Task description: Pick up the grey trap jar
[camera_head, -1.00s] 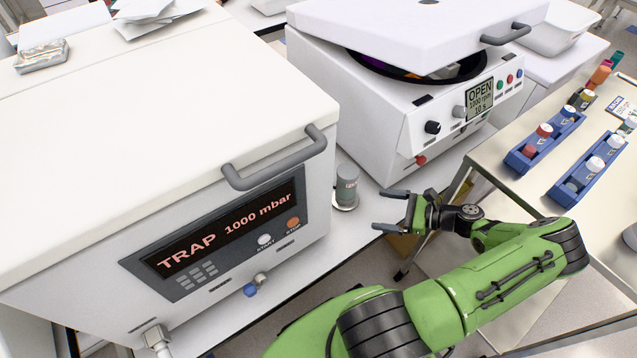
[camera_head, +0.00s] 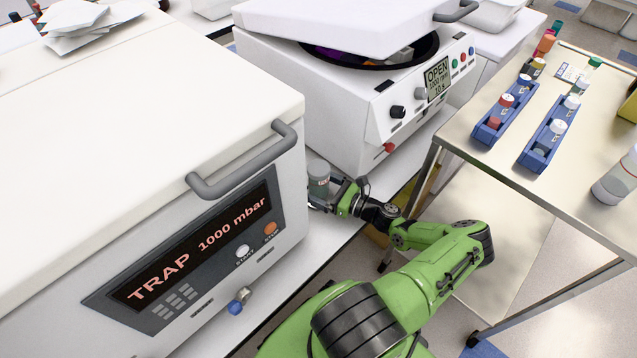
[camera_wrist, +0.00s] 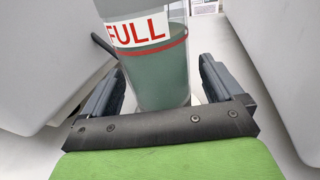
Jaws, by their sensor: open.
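The grey trap jar (camera_head: 318,180) stands upright on the white bench between the trap machine and the centrifuge. In the wrist view the jar (camera_wrist: 150,70) is clear-walled with a grey-green fill, a red line and a label reading "FULL". My gripper (camera_head: 328,196) is at the jar, low on its side. In the wrist view the open fingers of my gripper (camera_wrist: 160,85) lie to the left and right of the jar, with gaps beside it. The fingertips are partly hidden in the head view.
The white trap machine (camera_head: 130,130), display "TRAP 1000 mbar", stands close on the left. The centrifuge (camera_head: 330,115), lid raised, display "OPEN", stands behind. At right, a table (camera_head: 480,160) carries blue racks (camera_head: 507,112) of jars and a clear bottle (camera_head: 615,182).

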